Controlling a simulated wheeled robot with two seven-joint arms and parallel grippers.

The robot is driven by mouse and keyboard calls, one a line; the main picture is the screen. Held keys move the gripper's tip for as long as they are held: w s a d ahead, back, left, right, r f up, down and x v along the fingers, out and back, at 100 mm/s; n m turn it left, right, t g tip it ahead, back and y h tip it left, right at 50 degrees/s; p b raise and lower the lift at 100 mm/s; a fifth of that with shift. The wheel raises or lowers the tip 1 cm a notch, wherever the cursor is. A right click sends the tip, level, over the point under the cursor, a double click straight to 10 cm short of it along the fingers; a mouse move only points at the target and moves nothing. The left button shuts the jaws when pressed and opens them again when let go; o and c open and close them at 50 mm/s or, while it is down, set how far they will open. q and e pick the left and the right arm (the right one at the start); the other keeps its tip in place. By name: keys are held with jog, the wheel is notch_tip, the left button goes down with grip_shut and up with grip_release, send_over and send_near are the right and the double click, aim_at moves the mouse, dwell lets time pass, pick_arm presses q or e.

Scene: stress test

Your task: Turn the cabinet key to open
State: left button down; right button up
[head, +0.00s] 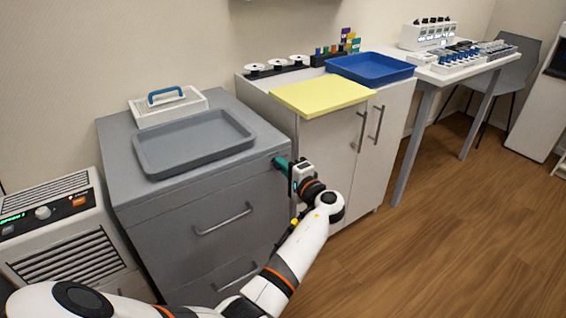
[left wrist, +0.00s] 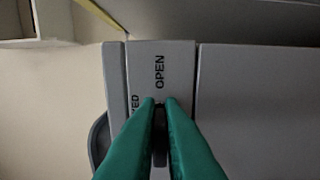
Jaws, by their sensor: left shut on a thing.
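The grey drawer cabinet (head: 165,235) stands left of centre in the head view. My left gripper (head: 281,162) reaches the upper right of its front. In the left wrist view the teal fingertips of that gripper (left wrist: 160,108) are shut on the dark cabinet key (left wrist: 160,126), which shows as a narrow strip between them. The label OPEN (left wrist: 160,72) is on the panel just above the key in that picture. A second label ending in "ED" (left wrist: 136,104) is partly hidden by the left finger. I cannot tell how far the key is turned. My right gripper is not in view.
A grey tray (head: 192,142) and a white carrier with a blue handle (head: 168,106) are on the cabinet top. A white cupboard (head: 340,165) with a yellow board (head: 320,95) stands close to the right. The floor (head: 440,240) at the right is clear.

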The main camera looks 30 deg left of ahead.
pick_arm(q)
jog(key=shift+w+r, duration=0.1)
jog(key=shift+r, duration=0.1)
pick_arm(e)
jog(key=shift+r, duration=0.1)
pick_arm(q)
jog(key=c, duration=1.6)
grip_release()
jog(key=shift+f, duration=0.15)
jog(key=shift+o, duration=0.2)
jog(key=v, duration=1.2)
jog(key=shift+p, duration=0.45)
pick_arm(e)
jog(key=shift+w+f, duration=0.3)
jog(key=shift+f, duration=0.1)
